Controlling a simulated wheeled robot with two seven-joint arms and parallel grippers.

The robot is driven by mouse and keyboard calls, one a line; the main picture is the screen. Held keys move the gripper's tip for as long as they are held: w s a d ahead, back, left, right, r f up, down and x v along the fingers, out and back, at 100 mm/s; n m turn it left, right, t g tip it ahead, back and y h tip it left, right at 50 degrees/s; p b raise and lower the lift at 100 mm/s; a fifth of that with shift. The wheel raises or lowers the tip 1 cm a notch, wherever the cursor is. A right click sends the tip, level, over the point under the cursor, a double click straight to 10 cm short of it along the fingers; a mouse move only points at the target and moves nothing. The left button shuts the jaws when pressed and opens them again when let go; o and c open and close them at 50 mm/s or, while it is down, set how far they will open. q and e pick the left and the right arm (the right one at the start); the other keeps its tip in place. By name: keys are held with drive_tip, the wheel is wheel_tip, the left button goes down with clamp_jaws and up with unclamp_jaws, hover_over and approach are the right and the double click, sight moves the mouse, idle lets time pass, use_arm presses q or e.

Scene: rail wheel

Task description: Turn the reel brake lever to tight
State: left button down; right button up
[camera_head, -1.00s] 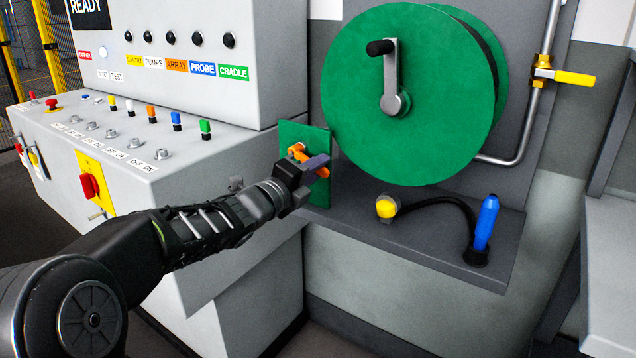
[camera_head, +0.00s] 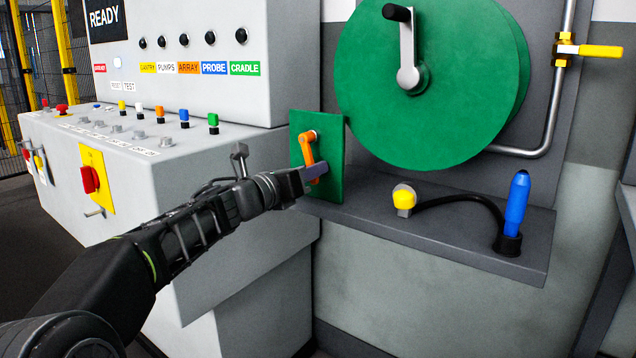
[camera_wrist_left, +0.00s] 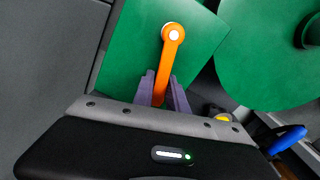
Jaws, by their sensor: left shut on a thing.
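The reel brake lever (camera_head: 308,150) is orange and sits on a green plate (camera_head: 332,137) left of the reel. It hangs from its pivot, pointing down with a slight slant to the right in the head view. My left gripper (camera_head: 312,175) is shut on the lever's lower end. In the left wrist view the lever (camera_wrist_left: 168,62) runs down from its round pivot into the purple fingers (camera_wrist_left: 161,92), which hide its tip. No scale or wording for tight is legible on the plate. My right gripper does not show.
The large green reel (camera_head: 440,85) with its crank (camera_head: 407,45) stands right of the plate. The grey shelf (camera_head: 465,240) below bears a yellow-capped part (camera_head: 404,197) and a blue handle (camera_head: 518,205), joined by a black cable. The control console (camera_head: 150,185) stands left, close behind my arm.

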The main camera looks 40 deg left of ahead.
use_arm(q)
drive_tip(key=shift+a+f+m+b, duration=0.15)
drive_tip(key=shift+a+m+b, duration=0.35)
drive_tip(key=shift+m, duration=0.35)
drive_tip(key=shift+a+f+m+b, duration=0.1)
drive_tip(key=shift+a+m+b, duration=0.4)
drive_tip(key=shift+m, duration=0.35)
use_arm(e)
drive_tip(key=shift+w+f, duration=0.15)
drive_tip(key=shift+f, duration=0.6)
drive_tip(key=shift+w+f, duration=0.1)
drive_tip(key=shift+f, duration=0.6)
use_arm(q)
drive_tip(key=c, duration=1.3)
unclamp_jaws()
drive_tip(key=shift+c, duration=0.2)
drive_tip(key=shift+r, duration=0.1)
drive_tip(key=s+p, duration=0.1)
drive_tip(key=s, duration=0.7)
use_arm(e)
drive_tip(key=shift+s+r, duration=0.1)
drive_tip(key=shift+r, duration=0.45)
